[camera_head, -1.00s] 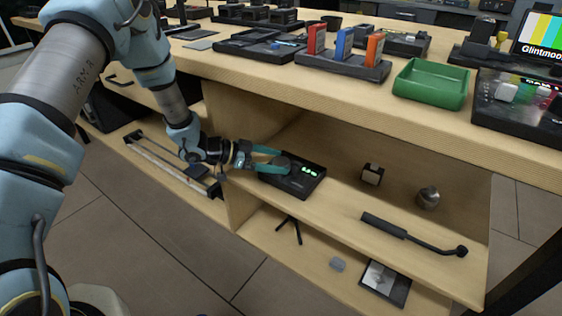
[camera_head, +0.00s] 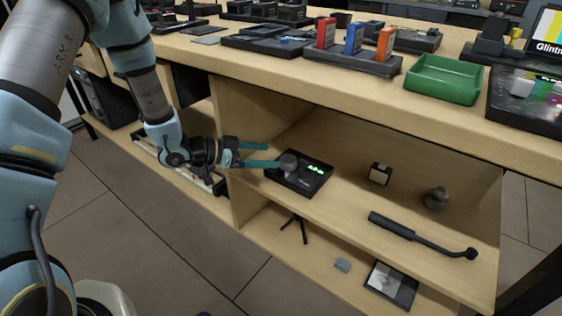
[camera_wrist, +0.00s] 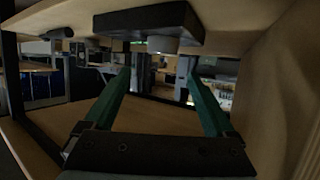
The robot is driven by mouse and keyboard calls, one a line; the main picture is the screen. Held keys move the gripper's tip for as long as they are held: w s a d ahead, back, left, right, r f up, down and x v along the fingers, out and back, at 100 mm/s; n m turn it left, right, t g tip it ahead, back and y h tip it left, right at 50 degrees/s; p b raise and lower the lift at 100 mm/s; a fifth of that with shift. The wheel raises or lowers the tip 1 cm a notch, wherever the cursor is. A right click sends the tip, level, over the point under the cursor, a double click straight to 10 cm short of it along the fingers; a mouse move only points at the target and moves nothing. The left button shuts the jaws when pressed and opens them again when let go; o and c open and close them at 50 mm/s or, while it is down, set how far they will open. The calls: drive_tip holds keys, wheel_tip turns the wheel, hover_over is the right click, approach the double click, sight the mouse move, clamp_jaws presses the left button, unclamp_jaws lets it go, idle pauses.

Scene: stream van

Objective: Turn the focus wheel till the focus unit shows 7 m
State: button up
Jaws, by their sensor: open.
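The focus unit (camera_head: 304,181) is a black box on the upper shelf under the bench, with lit green digits too small to read. Its focus wheel (camera_head: 288,164) is a grey round knob standing on the left part of the box. My gripper (camera_head: 271,155) is open and empty, its two teal fingers pointing right towards the wheel. The fingertips are just left of the wheel; whether one touches it I cannot tell. In the wrist view the unit (camera_wrist: 148,22) appears at the top, with the wheel (camera_wrist: 162,44) beyond and between the open fingers (camera_wrist: 157,85).
The shelf's left upright panel (camera_head: 232,140) stands close to my gripper, and the bench top (camera_head: 330,90) overhangs above. On the same shelf to the right are a small dark cube (camera_head: 380,174), a round grey object (camera_head: 436,198) and a black handle-like tool (camera_head: 395,226).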

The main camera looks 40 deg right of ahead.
sight(287, 159)
drive_tip(key=a+n+t, duration=0.1)
drive_tip(key=s+a+n+t+b, duration=0.1)
drive_tip(key=shift+s+a+t, duration=0.1)
drive_tip(key=shift+a+t, duration=0.15)
drive_tip(key=shift+t, duration=0.15)
drive_tip(key=b+x, duration=0.1)
drive_tip(key=x, duration=0.9)
drive_tip(key=shift+d, duration=0.35)
drive_tip(key=c, duration=1.4)
drive_tip(key=shift+o, duration=0.2)
drive_tip(key=shift+r+m+g+p, duration=0.15)
drive_tip(key=shift+m+g+p, duration=0.55)
drive_tip(key=shift+g, duration=0.2)
drive_tip(key=shift+m+g+p, duration=0.3)
drive_tip(key=shift+m+g, duration=0.3)
drive_tip(key=shift+g, duration=0.1)
